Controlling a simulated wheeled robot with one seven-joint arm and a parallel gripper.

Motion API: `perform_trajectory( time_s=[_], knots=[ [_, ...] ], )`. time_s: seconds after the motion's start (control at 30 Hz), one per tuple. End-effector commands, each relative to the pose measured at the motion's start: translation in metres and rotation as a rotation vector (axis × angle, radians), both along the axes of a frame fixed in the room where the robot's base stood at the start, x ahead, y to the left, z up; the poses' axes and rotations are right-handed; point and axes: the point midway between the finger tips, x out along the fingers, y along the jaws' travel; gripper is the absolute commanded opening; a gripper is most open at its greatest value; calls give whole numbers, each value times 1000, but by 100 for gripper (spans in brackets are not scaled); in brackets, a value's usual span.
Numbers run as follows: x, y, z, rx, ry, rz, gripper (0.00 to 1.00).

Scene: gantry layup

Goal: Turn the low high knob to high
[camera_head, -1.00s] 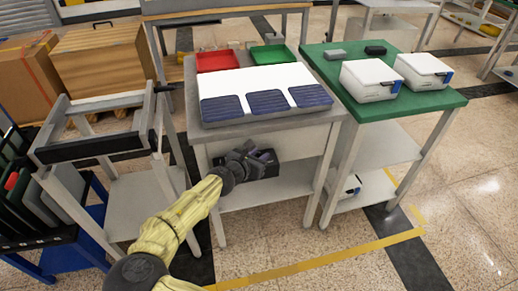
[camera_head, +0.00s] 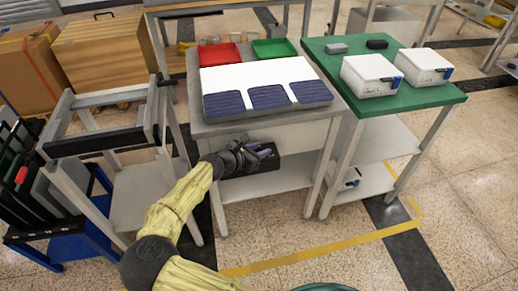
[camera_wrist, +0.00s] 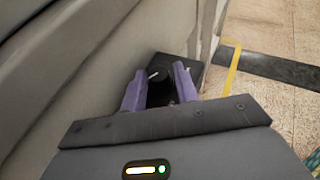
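The knob (camera_wrist: 160,73) is dark and round with a small white mark, on a black control box (camera_wrist: 180,62) under the edge of the grey worktable. In the head view the box (camera_head: 282,166) shows just below the tabletop, and the knob is hidden behind my gripper (camera_head: 266,151). In the wrist view my gripper (camera_wrist: 160,72) has its two purple fingers apart, one on each side of the knob. I cannot tell whether they touch it. The low and high labels are not readable.
The grey worktable (camera_head: 200,129) carries a white board with blue pads, a red tray (camera_head: 220,54) and a green tray (camera_head: 275,48). A green-topped table (camera_head: 420,95) stands close on the right, a grey frame cart (camera_head: 95,145) on the left. Floor in front is open.

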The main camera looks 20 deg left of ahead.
Motion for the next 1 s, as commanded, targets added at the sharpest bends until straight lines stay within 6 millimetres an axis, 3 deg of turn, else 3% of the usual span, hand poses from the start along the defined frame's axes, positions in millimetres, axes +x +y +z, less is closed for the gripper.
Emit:
perform_trajectory(
  time_s=[0.1, 1.0],
  knots=[
    [0, -1, -1, -2, 1, -1, 48],
    [1, 1, 1, 1, 0, 3, 48]
  ],
)
